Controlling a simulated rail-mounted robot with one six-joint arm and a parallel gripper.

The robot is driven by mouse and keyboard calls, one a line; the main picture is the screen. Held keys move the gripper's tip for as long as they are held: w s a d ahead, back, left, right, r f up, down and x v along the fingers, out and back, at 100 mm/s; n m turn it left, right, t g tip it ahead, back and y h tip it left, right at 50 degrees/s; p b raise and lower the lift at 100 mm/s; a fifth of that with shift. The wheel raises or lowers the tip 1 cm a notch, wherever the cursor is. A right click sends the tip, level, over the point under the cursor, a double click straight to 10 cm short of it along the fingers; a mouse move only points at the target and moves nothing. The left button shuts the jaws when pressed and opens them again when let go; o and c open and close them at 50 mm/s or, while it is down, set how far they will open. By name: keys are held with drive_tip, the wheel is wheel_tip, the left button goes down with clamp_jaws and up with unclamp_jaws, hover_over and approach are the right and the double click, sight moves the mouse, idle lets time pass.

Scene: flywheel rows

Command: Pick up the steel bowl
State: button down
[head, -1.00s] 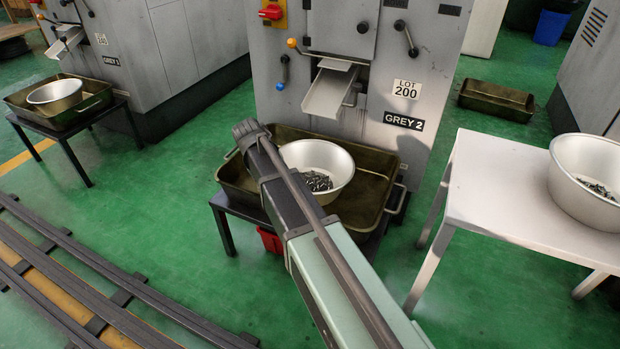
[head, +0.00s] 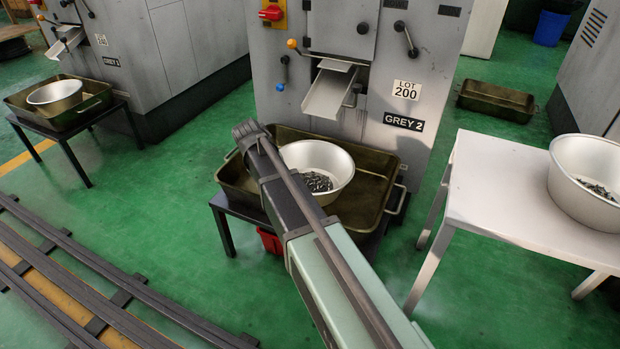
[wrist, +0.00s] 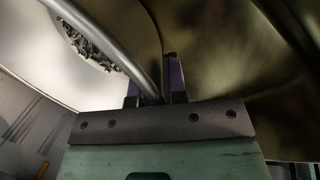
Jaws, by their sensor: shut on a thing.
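A steel bowl (head: 328,163) with dark small metal parts in it sits in the olive-brown tray (head: 375,190) in front of the GREY 2 machine. In the wrist view the bowl's rim (wrist: 122,45) runs down between the two fingers of my gripper (wrist: 155,80). The fingers are shut on the rim. The parts inside the bowl show at the upper left of the wrist view. In the head view my arm hides the fingers and the bowl's near left side. I cannot tell a gap between bowl and tray.
The tray stands on a dark stand below the machine's chute (head: 328,95). Another steel bowl with parts (head: 588,180) stands on a white table (head: 500,190) at right. A third bowl (head: 55,95) lies in a tray at left. An empty tray (head: 496,100) lies on the floor.

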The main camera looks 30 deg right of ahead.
idle(0.5)
wheel_tip(320, 180, up, 10)
drive_tip(key=p, duration=1)
drive_tip(key=shift+r, duration=0.1)
drive_tip(key=shift+a, duration=0.1)
